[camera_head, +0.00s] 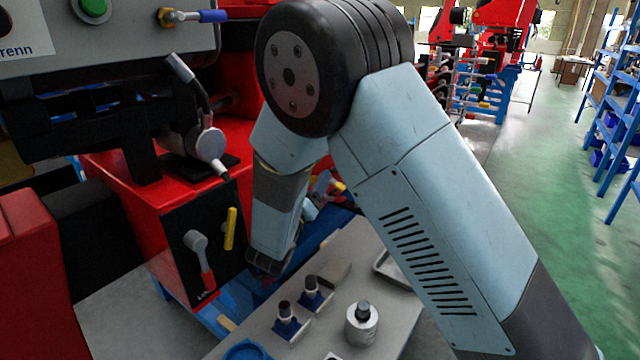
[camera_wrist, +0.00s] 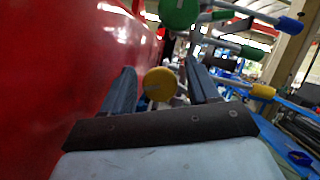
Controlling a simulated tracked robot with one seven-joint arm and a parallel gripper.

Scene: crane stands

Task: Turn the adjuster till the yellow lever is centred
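A yellow lever (camera_head: 231,228) stands nearly upright, slightly tilted, on the black front panel of the red machine in the head view. My gripper (camera_head: 264,266) is to its right and lower, pointing down beside the panel; its fingertips are hard to make out there. In the wrist view my gripper (camera_wrist: 161,76) has its two fingers apart. A round yellow knob (camera_wrist: 160,84) shows between them, with a gap on each side; I cannot tell how far beyond the tips it is. I cannot tell which part is the adjuster.
A grey lever with a red handle (camera_head: 207,281) is left of the yellow lever. A grey table (camera_head: 395,345) holds a metal cylinder (camera_head: 361,324) and small blue-based parts (camera_head: 288,326). In the wrist view, a red wall (camera_wrist: 60,80) is close on the left and a green knob (camera_wrist: 180,12) is above.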

